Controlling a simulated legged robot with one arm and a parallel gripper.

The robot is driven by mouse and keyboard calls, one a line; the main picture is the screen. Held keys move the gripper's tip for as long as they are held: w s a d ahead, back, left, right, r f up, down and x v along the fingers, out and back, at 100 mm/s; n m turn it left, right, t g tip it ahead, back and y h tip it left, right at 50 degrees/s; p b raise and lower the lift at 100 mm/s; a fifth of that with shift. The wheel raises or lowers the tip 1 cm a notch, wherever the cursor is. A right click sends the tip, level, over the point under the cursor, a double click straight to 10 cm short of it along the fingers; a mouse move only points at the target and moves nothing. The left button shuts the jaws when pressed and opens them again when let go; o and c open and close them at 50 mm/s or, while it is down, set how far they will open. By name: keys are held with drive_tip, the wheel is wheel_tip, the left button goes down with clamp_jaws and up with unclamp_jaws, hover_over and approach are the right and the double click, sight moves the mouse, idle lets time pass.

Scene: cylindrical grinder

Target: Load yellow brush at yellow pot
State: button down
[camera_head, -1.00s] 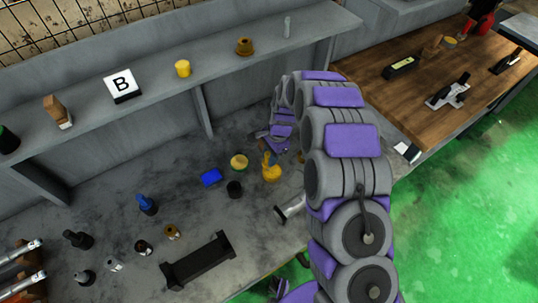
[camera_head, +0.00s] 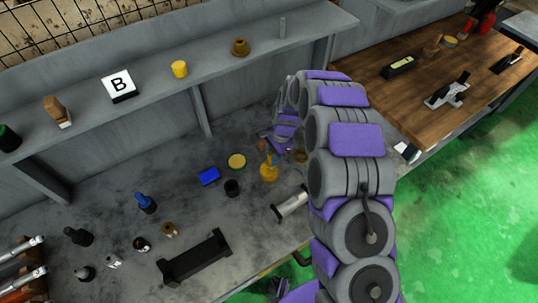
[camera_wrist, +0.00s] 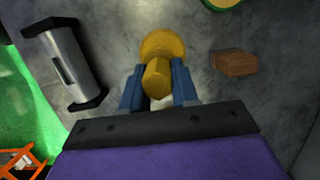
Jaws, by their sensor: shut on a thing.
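The yellow pot (camera_head: 269,174) stands on the grey bench, left of my arm in the head view. It also shows in the wrist view as a yellow round shape (camera_wrist: 162,43). My gripper (camera_wrist: 158,88) is shut on the yellow brush (camera_wrist: 157,76), whose rounded end shows between the two blue fingers. In the head view a narrow yellow part of the brush (camera_head: 268,157) rises at the pot's top. The brush overlaps the pot in both views; I cannot tell how deep it sits in it. The fingertips are mostly hidden in the head view.
A black-ended metal cylinder (camera_wrist: 63,63) lies near the pot, and a brown block (camera_wrist: 235,63) lies on the other side. A yellow-green round dish (camera_head: 237,161), blue block (camera_head: 209,176) and black cup (camera_head: 232,188) stand left. A shelf (camera_head: 220,62) runs behind.

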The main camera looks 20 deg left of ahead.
drive_tip(key=shift+d, duration=0.2)
drive_tip(key=shift+a+f, duration=0.25)
drive_tip(key=shift+a, duration=0.8)
drive_tip(key=shift+d+r, duration=0.2)
drive_tip(key=shift+d, duration=0.75)
drive_tip(key=shift+a+f, duration=0.2)
drive_tip(key=shift+a, duration=0.6)
drive_tip(key=shift+d+r+p, duration=0.15)
drive_tip(key=shift+d+p, duration=0.25)
drive_tip(key=shift+d, duration=0.25)
drive_tip(key=shift+a+f, duration=0.2)
drive_tip(key=shift+a, duration=0.35)
drive_tip(key=shift+d+r, duration=0.15)
drive_tip(key=shift+d, duration=0.3)
drive_tip(key=shift+a, duration=0.35)
drive_tip(key=shift+d+p, duration=0.25)
drive_tip(key=shift+p, duration=0.05)
